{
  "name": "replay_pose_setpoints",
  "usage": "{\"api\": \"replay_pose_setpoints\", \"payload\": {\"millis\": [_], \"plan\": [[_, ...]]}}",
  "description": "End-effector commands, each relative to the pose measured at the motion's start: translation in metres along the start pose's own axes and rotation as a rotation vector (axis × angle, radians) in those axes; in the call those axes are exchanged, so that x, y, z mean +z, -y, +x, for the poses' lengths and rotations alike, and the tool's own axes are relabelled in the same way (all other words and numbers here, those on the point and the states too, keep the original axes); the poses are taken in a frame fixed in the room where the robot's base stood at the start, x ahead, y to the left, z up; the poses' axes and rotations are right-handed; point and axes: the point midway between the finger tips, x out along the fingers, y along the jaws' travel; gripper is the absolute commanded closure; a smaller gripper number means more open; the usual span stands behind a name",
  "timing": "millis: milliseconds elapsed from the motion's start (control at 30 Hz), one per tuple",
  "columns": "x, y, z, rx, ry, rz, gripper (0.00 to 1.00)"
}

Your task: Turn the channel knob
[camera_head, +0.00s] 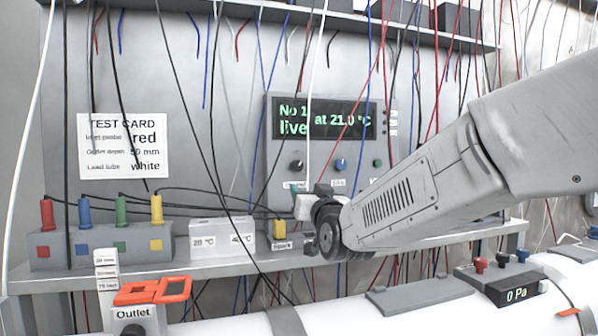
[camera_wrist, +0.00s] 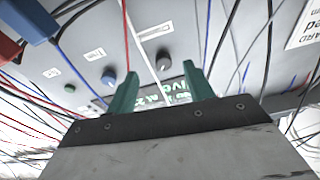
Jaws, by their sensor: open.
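The grey control box (camera_head: 272,140) on the back wall has a green-lit display (camera_head: 320,120) reading "No 1 live at 21.0 °C". Below it sit a black knob (camera_head: 297,165), a blue knob (camera_head: 341,165) and a small green button (camera_head: 377,163). Their labels are too small to read, so I cannot tell which is the channel knob. My gripper (camera_head: 298,188) is just below the black knob in the head view. In the wrist view my gripper (camera_wrist: 158,75) has its green fingers apart, with the black knob (camera_wrist: 163,60) between and beyond them, apparently untouched.
Many cables hang in front of the panel, and a white one (camera_wrist: 143,50) and a red one (camera_wrist: 126,40) cross near my fingers. A shelf (camera_head: 200,268) below holds a block with coloured plugs (camera_head: 100,248) and a yellow piece (camera_head: 279,228). A test card (camera_head: 123,146) is at left.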

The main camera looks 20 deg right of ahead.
Motion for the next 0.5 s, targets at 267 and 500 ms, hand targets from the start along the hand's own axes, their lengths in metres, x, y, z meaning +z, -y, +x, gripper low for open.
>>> {"api": "replay_pose_setpoints", "payload": {"millis": [267,500], "plan": [[-0.011,0.002,0.023,0.014,-0.181,0.007,0.48],[-0.018,0.001,0.057,0.015,-0.184,0.006,0.48]]}}
